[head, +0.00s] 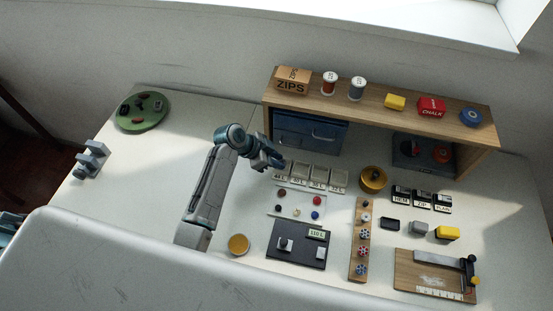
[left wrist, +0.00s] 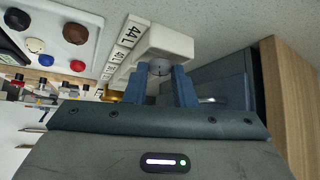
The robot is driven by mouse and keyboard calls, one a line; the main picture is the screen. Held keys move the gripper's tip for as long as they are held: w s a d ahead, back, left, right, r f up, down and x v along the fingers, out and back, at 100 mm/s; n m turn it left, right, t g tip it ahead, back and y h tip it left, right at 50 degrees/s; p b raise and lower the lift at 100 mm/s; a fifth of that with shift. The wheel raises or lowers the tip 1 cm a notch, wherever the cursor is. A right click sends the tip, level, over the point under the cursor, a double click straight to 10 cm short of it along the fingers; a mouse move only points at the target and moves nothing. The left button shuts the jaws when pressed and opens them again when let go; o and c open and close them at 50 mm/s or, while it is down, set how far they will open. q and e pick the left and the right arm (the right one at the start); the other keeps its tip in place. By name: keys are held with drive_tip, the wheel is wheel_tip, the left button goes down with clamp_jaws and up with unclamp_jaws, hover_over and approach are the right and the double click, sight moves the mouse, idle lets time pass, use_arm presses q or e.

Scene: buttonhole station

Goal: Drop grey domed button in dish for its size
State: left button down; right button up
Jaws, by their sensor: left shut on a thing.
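My left gripper (head: 275,163) is at the left end of the row of small labelled dishes. In the left wrist view its two blue fingers (left wrist: 161,84) are shut on a grey round button (left wrist: 160,67). The button is in front of or over the pale dish labelled 44 L (left wrist: 172,40); I cannot tell its exact height. Other dishes of the row show in the head view, such as the rightmost one (head: 339,179). My gripper partly hides the leftmost dish. My right gripper is not in view.
A white tray (head: 297,206) with several coloured buttons lies in front of the dishes. A dark measuring board (head: 284,258) is nearer. The wooden shelf (head: 370,104) with a blue drawer unit (head: 300,130) stands close behind my gripper. A brass-coloured pot (head: 373,178) stands right of the dishes.

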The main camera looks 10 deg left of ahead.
use_arm(q)
drive_tip(key=shift+s+f, duration=0.1)
drive_tip(key=shift+f, duration=0.3)
